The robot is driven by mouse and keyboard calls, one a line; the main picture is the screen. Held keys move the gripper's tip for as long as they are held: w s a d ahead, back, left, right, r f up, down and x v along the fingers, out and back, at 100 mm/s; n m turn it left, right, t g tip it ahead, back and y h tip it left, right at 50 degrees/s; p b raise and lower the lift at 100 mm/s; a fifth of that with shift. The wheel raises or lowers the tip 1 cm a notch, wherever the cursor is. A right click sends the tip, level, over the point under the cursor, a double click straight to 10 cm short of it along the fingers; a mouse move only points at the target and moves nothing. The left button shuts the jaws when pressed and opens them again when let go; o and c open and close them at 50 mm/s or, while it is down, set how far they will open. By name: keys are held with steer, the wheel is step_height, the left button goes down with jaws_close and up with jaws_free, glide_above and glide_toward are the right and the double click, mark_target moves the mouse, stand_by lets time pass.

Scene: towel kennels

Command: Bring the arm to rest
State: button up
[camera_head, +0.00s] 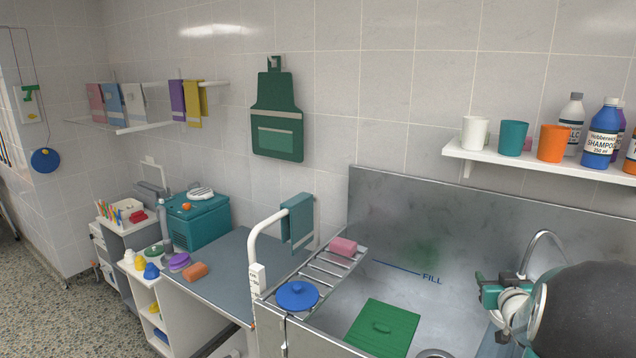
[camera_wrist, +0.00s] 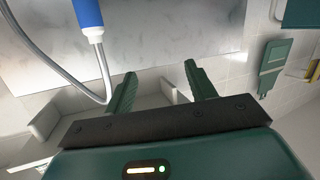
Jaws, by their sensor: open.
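My gripper (camera_wrist: 160,72) shows in the wrist view with its two green fingers apart and nothing between them. The fingers point toward a grey marbled panel and pale wall tiles. In the head view a dark rounded part of my arm fills the lower right corner, over the right side of the steel tub (camera_head: 470,225). Green and white parts beside it may belong to my arm; I cannot tell whether they are the fingers.
In the wrist view a grey hose with a blue end (camera_wrist: 90,18) hangs left of the fingers. A shelf (camera_head: 540,165) with cups and bottles is above the tub. A green apron (camera_head: 277,115) hangs behind.

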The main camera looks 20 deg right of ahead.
steer(key=s+a+r+g+y, duration=0.1)
steer(key=a+r+g, duration=0.15)
steer(key=a, duration=0.85)
steer(key=a+r+g+y, duration=0.1)
steer(key=a+r, duration=0.2)
steer(key=a, duration=0.7)
steer(key=s+a+f+n+g+y, duration=0.1)
steer(key=s+a+n+g+y, duration=0.1)
steer(key=s+a, duration=0.6)
steer(key=s+a+f+n+g+y, duration=0.1)
steer(key=s+a+n+g+y, duration=0.1)
steer(key=s+a, duration=0.7)
steer(key=a+y, duration=0.1)
steer(key=a, duration=0.5)
steer(key=shift+s+g, duration=0.3)
steer(key=shift+g, duration=0.05)
steer(key=shift+d, duration=0.1)
steer(key=c, duration=0.4)
steer(key=shift+d, duration=0.1)
steer(key=shift+c, duration=0.2)
steer(key=shift+d, duration=0.15)
